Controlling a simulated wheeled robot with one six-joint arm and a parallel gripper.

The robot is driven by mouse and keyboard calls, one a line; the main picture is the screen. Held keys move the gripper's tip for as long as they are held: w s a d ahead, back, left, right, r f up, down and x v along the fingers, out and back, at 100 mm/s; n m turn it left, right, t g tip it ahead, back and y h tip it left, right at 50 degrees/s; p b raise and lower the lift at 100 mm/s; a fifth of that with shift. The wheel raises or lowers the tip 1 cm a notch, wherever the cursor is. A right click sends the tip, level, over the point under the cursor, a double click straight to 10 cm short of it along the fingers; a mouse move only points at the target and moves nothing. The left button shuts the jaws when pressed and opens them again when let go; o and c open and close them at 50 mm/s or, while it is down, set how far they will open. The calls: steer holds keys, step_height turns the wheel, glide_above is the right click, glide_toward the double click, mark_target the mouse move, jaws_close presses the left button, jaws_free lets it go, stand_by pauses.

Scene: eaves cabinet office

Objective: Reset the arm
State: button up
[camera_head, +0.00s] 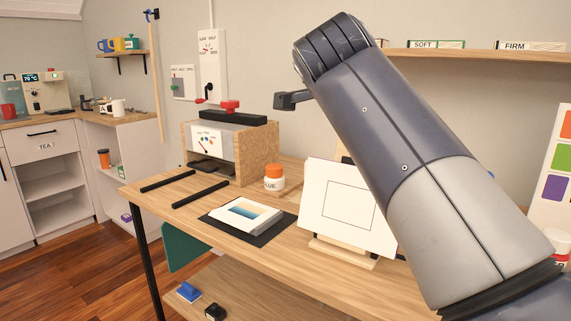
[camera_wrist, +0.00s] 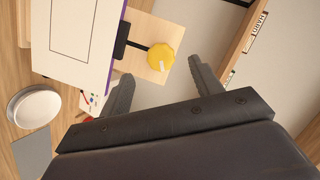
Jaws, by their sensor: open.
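My arm (camera_head: 400,150) reaches up across the right half of the head view, over the wooden table. Most of my gripper is hidden behind the arm there; a dark piece at the arm's left edge may be part of it. In the wrist view my gripper (camera_wrist: 160,68) shows two dark fingers spread wide apart with nothing held between them. Beyond the fingers are a yellow round thing (camera_wrist: 161,57) on a wooden piece and a white framed panel (camera_wrist: 80,30). The fingers appear clear of both.
The table (camera_head: 255,232) bears a press-like box (camera_head: 258,150), a glue jar (camera_head: 275,180), a picture on a dark mat (camera_head: 265,235) and a white panel on a stand (camera_head: 345,205). A wall shelf (camera_head: 470,56) is behind my arm. Floor at left is clear.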

steer(key=x, duration=0.5)
steer(key=shift+w+d+f, duration=0.1)
steer(key=shift+w, duration=0.25)
steer(key=shift+b, duration=0.3)
steer(key=p+v, duration=0.2)
steer(key=v, duration=0.9)
steer(key=b+x, duration=0.2)
steer(key=x, duration=0.9)
steer(key=shift+w+d+f, duration=0.15)
steer(key=shift+f, duration=0.1)
steer(key=n+g+h+p, duration=0.1)
steer(key=n+h+p, duration=0.1)
steer(key=n+p, duration=0.2)
steer(key=n+g+h+p, duration=0.1)
steer(key=n+h+p, duration=0.1)
steer(key=n+p, duration=0.3)
steer(key=n+g+h+p, duration=0.1)
steer(key=n+p, duration=0.4)
steer(key=n, duration=0.6)
steer(key=shift+a+r+g+h, duration=0.2)
steer(key=shift+a+g+h, duration=0.1)
steer(key=shift+h, duration=0.2)
